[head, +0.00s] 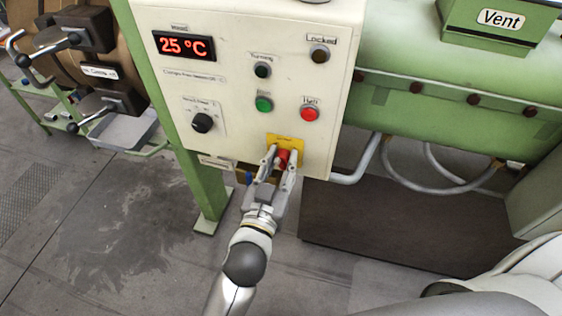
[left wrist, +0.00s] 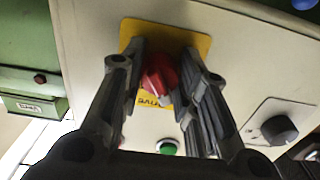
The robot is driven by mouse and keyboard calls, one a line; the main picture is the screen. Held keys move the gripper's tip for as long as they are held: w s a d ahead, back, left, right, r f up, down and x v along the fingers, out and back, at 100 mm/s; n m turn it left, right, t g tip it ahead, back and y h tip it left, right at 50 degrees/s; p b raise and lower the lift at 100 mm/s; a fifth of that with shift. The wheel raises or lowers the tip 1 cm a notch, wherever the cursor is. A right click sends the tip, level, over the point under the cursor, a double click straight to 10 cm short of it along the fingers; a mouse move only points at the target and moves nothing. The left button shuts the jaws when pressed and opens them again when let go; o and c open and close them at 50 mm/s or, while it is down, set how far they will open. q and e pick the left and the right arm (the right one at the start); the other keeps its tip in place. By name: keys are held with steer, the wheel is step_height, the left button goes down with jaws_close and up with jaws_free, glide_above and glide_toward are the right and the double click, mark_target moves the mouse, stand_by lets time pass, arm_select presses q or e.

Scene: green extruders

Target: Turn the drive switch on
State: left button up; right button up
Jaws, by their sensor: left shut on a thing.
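The drive switch is a red rotary knob (head: 283,158) on a yellow plate (head: 298,143) at the lower part of the cream control panel. In the left wrist view the red knob (left wrist: 158,76) sits on the yellow plate (left wrist: 190,38), with part of the word "DRIVE" showing upside down. My left gripper (head: 279,160) is at the panel with its fingers on both sides of the knob. In the left wrist view the left gripper (left wrist: 160,75) is shut on the knob. The fingers hide part of the plate. My right gripper does not show.
The cream panel (head: 230,100) also carries a black knob (head: 202,122), a green button (head: 264,104), a red button (head: 309,114) and a "25 °C" display (head: 184,46). A green post (head: 205,190) stands below left. A grey pipe (head: 362,165) runs at the right. Open floor lies left.

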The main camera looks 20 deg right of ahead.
arm_select(q)
steer(key=shift+m, duration=0.3)
steer(key=m+p, duration=0.1)
steer(key=m, duration=0.1)
steer(key=shift+m, duration=0.3)
steer(key=m+p, duration=0.1)
steer(key=m, duration=0.2)
steer(key=shift+m, duration=0.3)
steer(key=m+p, duration=0.1)
steer(key=m, duration=0.2)
steer(key=shift+m, duration=1.9)
steer(key=shift+m+p, duration=0.3)
steer(key=o, duration=1)
